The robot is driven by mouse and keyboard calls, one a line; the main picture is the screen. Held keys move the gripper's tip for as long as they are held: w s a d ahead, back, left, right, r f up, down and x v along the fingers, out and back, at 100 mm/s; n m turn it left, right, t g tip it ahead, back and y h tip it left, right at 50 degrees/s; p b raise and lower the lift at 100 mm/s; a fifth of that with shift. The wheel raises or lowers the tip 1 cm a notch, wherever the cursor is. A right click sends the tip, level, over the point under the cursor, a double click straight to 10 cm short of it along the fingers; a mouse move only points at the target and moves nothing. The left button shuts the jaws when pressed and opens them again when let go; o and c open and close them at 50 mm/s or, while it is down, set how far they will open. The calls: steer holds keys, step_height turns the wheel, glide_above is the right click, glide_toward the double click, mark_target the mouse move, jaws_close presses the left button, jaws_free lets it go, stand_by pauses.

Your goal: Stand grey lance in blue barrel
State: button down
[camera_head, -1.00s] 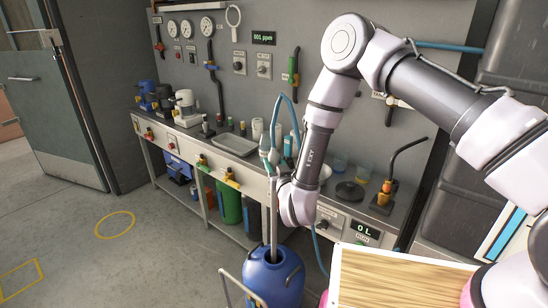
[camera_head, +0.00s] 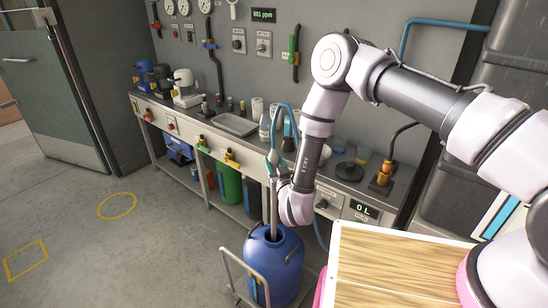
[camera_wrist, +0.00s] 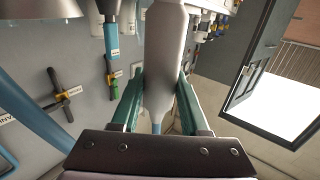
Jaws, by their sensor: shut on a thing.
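The grey lance (camera_head: 273,208) is upright, with a blue-green hose looping from its top. My gripper (camera_head: 277,178) is shut on its upper part. In the wrist view the two green fingers of my gripper (camera_wrist: 164,88) press on both sides of the lance's pale grey body (camera_wrist: 164,45). The blue barrel (camera_head: 283,272) stands on the floor below my gripper. The lance's lower end goes into the dark mouth at the barrel's top; its tip is hidden, so I cannot tell how deep it reaches.
A wheeled trolley frame (camera_head: 243,268) surrounds the barrel. A long workbench (camera_head: 233,141) with bottles, a tray and valves runs along the wall behind. A wooden board (camera_head: 395,265) is close at the right. The floor at the left, with yellow markings (camera_head: 118,206), is clear.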

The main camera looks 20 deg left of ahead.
mark_target(275, 217)
steer(key=shift+f, duration=13)
steer(key=shift+c, duration=1.6)
jaws_free()
steer(key=shift+d+f, duration=0.1)
steer(key=v, duration=0.7)
steer(key=shift+s, duration=0.25)
